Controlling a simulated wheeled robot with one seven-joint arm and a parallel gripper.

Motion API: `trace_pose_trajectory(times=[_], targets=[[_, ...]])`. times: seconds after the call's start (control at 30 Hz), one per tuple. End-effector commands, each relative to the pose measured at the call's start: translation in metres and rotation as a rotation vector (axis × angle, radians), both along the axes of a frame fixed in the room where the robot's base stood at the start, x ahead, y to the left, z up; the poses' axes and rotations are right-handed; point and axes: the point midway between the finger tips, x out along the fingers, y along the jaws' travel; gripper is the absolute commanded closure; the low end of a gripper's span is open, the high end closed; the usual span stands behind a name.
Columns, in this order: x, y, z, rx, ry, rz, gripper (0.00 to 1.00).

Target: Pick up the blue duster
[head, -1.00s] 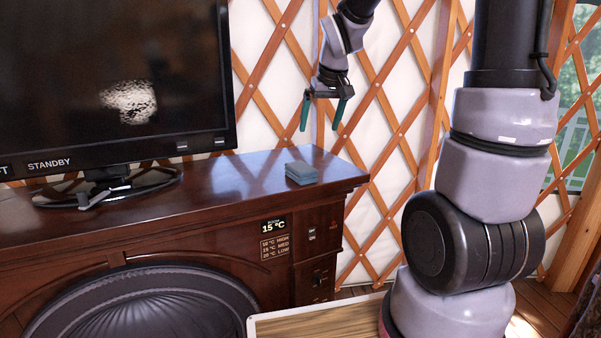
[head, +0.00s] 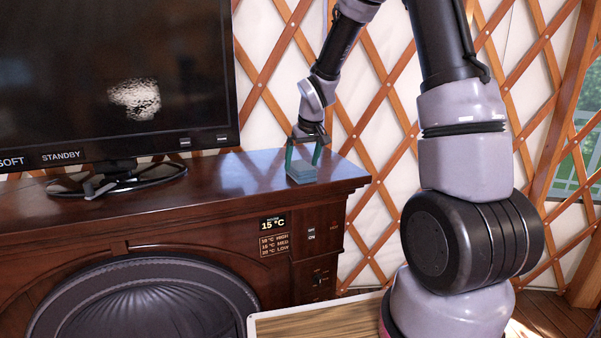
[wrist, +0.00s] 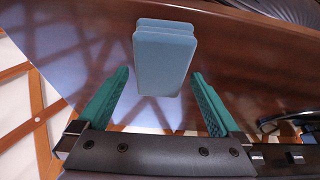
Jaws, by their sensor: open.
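The blue duster (head: 301,174) is a small grey-blue block lying on the right end of the dark wooden cabinet top. In the wrist view the duster (wrist: 165,62) lies ahead of the fingertips, roughly centred between their lines. My gripper (head: 303,163) is low over the cabinet, its green fingers open and pointing down at the duster. In the wrist view my gripper (wrist: 161,76) is open, with no contact with the duster visible. In the head view the fingers overlap the duster's back part, so the exact gap is hard to tell.
The dark wooden cabinet (head: 230,180) ends just right of the duster. A television (head: 110,80) on a stand (head: 120,181) is at the left. A lattice wall (head: 385,110) rises behind. The cabinet top between stand and duster is clear.

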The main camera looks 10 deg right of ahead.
Motion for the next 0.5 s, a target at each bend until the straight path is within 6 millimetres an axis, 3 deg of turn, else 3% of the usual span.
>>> trace_pose_trajectory(times=[0.2,0.5], targets=[[0.008,0.003,-0.024,0.000,0.001,0.001,0.00],[0.009,0.003,-0.025,0.000,0.000,0.000,0.00]])
